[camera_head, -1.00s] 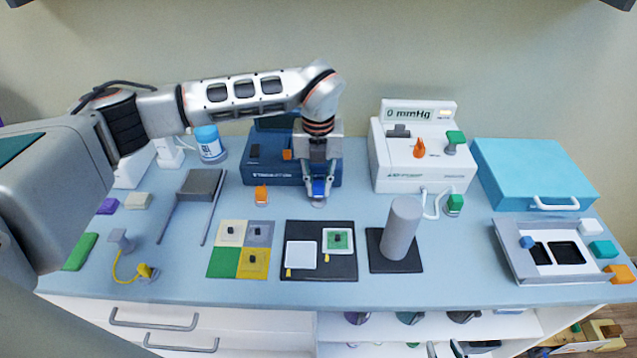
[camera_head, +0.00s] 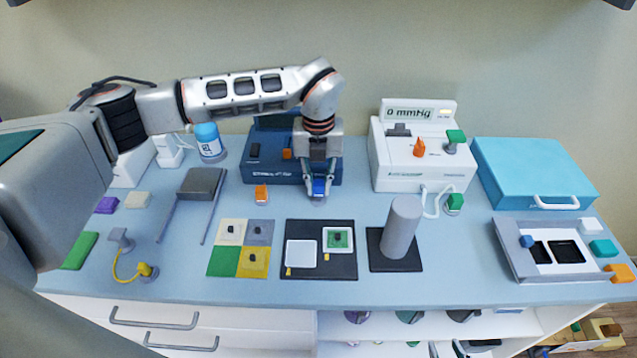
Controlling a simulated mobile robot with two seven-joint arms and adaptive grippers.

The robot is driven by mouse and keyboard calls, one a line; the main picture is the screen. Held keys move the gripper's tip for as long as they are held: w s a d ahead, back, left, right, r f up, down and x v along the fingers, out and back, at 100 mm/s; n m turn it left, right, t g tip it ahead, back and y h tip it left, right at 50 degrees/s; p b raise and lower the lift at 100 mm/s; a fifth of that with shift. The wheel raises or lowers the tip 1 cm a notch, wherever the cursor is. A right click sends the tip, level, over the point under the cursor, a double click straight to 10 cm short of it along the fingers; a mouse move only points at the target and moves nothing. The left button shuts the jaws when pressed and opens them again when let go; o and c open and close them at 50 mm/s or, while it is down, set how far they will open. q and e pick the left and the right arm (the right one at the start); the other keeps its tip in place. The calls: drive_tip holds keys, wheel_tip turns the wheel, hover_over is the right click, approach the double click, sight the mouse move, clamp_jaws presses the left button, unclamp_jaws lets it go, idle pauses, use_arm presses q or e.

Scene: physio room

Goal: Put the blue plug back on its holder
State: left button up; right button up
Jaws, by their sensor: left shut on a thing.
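My left gripper (camera_head: 318,188) points down in front of the dark blue device (camera_head: 262,172) and is shut on the blue plug (camera_head: 319,187). The plug sits on or just above a small round grey base (camera_head: 317,201) on the table; whether it touches that base I cannot tell, as the fingers partly hide it. An orange plug (camera_head: 262,194) stands to the left of the gripper. My right gripper is not in view.
A white device reading 0 mmHg (camera_head: 425,178) stands to the right, with a green plug (camera_head: 455,202) before it. A grey cylinder (camera_head: 402,228) stands on a black mat (camera_head: 390,262). Colored tiles (camera_head: 222,262) and a dark board (camera_head: 320,270) lie in front.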

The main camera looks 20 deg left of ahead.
use_arm(q)
drive_tip(key=shift+f+b, duration=0.7)
drive_tip(key=shift+f, duration=0.5)
idle(0.7)
idle(0.4)
drive_tip(key=o, duration=0.9)
drive_tip(key=o, duration=0.5)
drive_tip(key=shift+r, duration=0.15)
